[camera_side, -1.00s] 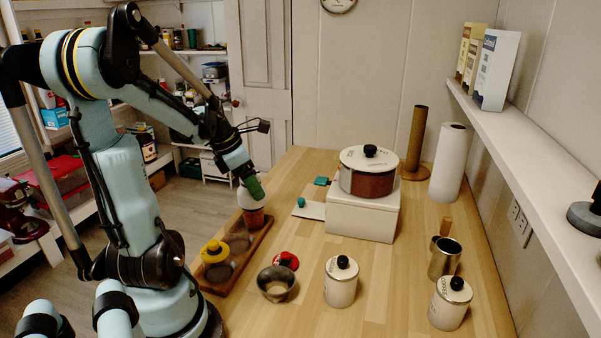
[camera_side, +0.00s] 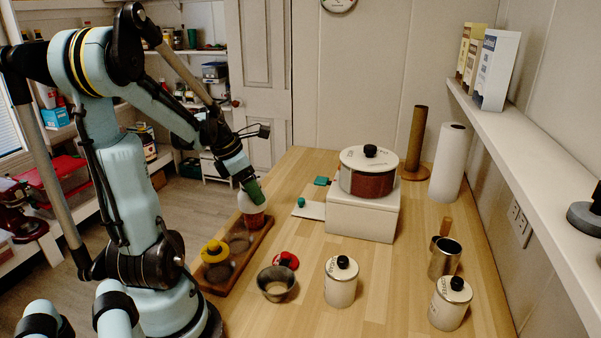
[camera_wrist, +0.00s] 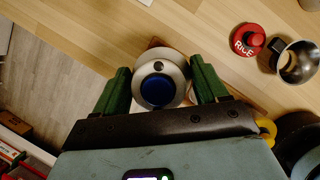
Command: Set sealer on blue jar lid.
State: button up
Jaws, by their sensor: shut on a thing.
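My gripper (camera_wrist: 159,88) has green fingers and is shut on a pale round piece, which I take to be the sealer (camera_wrist: 178,58). A dark blue disc (camera_wrist: 157,90) shows at its middle in the wrist view; whether this is part of the sealer or the jar lid, I cannot tell. In the side view my gripper (camera_side: 254,192) points down over the far end of the wooden rack. The pale sealer (camera_side: 246,204) is right above a reddish jar (camera_side: 256,220) there. Whether they touch, I cannot tell. The jar's lid is mostly hidden.
A red RICE lid (camera_wrist: 247,40), a metal bowl (camera_side: 276,284) and a white canister (camera_side: 341,283) stand to the right. A pot (camera_side: 368,182) sits on a white box.

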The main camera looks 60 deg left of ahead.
jog(key=shift+f, duration=0.1)
jog(key=o, duration=1.2)
jog(key=shift+o, duration=0.2)
jog(key=shift+r, duration=3.5)
